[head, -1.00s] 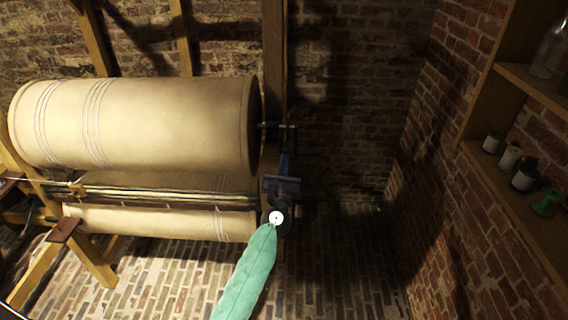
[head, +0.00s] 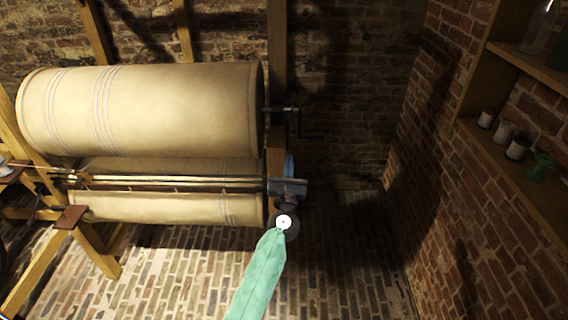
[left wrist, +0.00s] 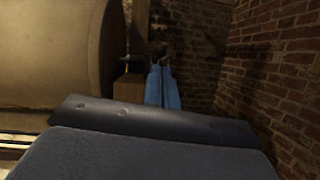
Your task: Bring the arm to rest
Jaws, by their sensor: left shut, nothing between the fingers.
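My left gripper (head: 289,163) is at the middle of the head view, at the end of my green-sleeved arm. Its blue fingers are together with nothing between them. They also show close together in the left wrist view (left wrist: 162,86), pointing away towards the brick wall. In the head view the gripper lies just right of the lower roller's end and below a crank handle (head: 305,134). Whether it touches the wooden post behind it is hard to tell. My right gripper is out of view.
A large cloth-covered roller (head: 150,108) sits above a smaller one (head: 150,206) on a wooden frame (head: 95,245). A wooden shelf (head: 505,165) on the right brick wall holds small jars (head: 503,131) and a green object (head: 540,166). The brick floor (head: 345,280) right of my arm looks clear.

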